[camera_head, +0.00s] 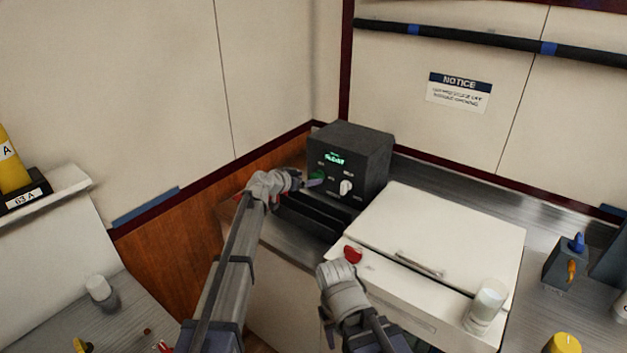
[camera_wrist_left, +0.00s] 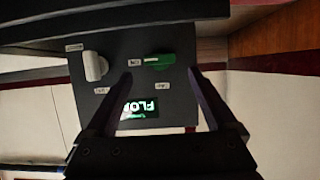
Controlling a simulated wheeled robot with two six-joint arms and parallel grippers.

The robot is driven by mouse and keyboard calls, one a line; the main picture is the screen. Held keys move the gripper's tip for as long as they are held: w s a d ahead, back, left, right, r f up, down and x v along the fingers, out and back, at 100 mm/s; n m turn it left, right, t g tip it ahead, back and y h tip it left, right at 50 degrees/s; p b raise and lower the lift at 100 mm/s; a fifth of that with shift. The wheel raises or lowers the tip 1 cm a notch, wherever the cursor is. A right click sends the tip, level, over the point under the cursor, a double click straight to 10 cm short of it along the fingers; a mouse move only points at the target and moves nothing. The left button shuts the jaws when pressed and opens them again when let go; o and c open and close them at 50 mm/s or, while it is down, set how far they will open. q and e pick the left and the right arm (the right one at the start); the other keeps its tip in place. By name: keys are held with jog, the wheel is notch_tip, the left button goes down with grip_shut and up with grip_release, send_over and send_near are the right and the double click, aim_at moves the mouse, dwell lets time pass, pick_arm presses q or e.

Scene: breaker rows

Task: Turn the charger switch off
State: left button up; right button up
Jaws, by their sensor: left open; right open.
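The charger (camera_head: 362,148) is a black box on the counter against the back wall, with a lit green display (camera_head: 334,158). Its front has a green switch (camera_head: 316,175) and a white knob (camera_head: 346,188). My left gripper (camera_head: 305,182) is at the front, by the green switch. In the left wrist view its two fingers (camera_wrist_left: 160,82) are apart and empty, with the green switch (camera_wrist_left: 160,60) just beyond and between them. The white knob (camera_wrist_left: 95,66) lies left of the fingers. My right gripper (camera_head: 340,272) is open, low in front of the white cabinet; its fingertips are unclear.
A white lidded cabinet (camera_head: 435,235) with a handle stands right of the charger, a white cup (camera_head: 487,305) on its front edge. A dark tray (camera_head: 308,215) lies below the charger. A grey box with blue and orange knobs (camera_head: 565,265) stands at right.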

aim_at(316, 176)
pick_arm(q)
jog(key=b+x, duration=0.1)
jog(key=x, duration=0.3)
jog(key=shift+w+d+f, duration=0.1)
jog(key=shift+w+f, duration=0.05)
jog(key=shift+w, duration=0.05)
jog(key=shift+c, duration=0.2)
jog(key=c, duration=1.3)
